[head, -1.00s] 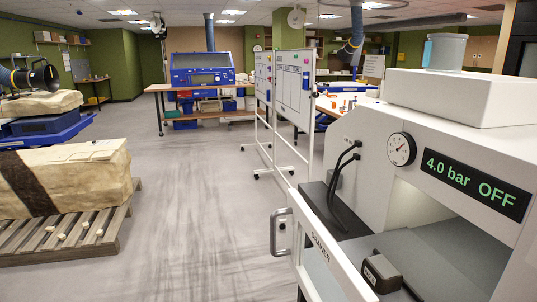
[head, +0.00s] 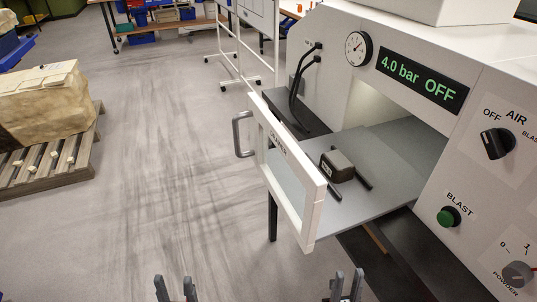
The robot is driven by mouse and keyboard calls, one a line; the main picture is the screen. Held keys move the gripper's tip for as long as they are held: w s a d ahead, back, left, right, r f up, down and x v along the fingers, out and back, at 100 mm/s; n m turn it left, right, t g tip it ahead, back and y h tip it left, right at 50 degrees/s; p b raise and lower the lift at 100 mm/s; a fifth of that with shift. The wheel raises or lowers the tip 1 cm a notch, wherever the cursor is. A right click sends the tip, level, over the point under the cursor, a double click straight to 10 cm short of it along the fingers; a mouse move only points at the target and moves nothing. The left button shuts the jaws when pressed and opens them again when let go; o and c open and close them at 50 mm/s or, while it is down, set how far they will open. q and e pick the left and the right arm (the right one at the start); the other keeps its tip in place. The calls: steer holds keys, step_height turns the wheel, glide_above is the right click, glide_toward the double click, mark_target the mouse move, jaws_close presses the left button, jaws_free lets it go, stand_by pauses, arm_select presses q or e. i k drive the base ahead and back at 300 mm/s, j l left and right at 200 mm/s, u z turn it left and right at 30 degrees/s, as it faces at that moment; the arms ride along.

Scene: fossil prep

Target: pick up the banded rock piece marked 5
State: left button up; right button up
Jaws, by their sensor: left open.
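I cannot make out a rock piece marked 5 in the head view. A small dark brown-grey block (head: 337,165) rests on the grey shelf (head: 405,147) of the white cabinet, between two dark bars; no number is readable on it. My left gripper (head: 176,287) shows at the bottom edge, its fingers apart and nothing between them. My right gripper (head: 347,284) is at the bottom edge further right, also with fingers apart and empty. Both are well apart from the block.
A knob panel with a green blast button (head: 447,217) is at right. A pale rock block (head: 45,103) sits on a wooden pallet (head: 50,165) at left. The floor between is clear.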

mark_target(334, 163)
steer(key=j+z, duration=0.1)
steer(key=j, duration=2.4)
